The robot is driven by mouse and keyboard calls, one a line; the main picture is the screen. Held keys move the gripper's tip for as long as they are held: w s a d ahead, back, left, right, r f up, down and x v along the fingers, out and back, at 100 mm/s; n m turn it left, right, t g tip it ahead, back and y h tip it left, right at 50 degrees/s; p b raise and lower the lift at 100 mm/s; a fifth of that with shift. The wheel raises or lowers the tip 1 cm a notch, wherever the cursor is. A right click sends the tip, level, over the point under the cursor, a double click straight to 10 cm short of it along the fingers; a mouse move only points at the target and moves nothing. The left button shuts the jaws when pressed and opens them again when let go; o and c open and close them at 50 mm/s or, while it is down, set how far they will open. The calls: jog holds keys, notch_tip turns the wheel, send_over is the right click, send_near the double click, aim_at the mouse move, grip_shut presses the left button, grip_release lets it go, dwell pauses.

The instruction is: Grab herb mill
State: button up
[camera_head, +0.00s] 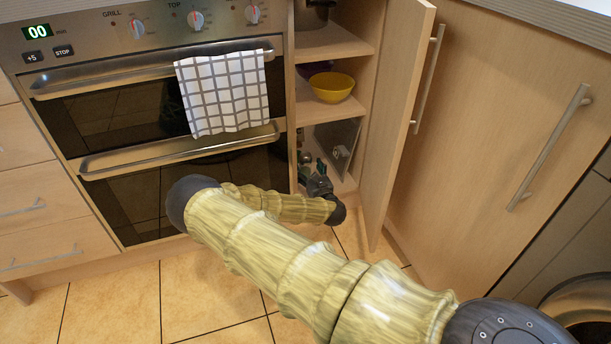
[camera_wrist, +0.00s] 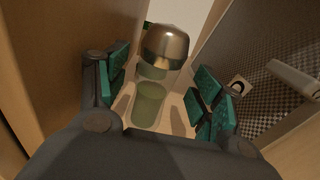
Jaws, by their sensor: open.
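The herb mill (camera_wrist: 165,45) has a domed metal cap and a clear greenish body. In the wrist view it stands on the cabinet's bottom shelf, in the space between my fingers. My gripper (camera_wrist: 160,86) is open, with teal pads on both sides of the mill and visible gaps to it. In the head view my gripper (camera_head: 314,173) reaches into the lowest compartment of the open cabinet, and the mill is mostly hidden there or too small to make out clearly.
A perforated metal grater (camera_head: 343,146) stands right of my gripper; it also shows in the wrist view (camera_wrist: 262,62). A yellow bowl (camera_head: 332,87) sits on the shelf above. The open cabinet door (camera_head: 398,120) is to the right, the oven (camera_head: 150,110) to the left.

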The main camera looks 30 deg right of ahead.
jog(key=shift+b+x, duration=0.6)
jog(key=shift+x, duration=0.9)
jog(key=shift+a+r, duration=0.1)
jog(key=shift+r, duration=0.05)
jog(key=shift+c, duration=0.4)
jog(key=c, duration=1.1)
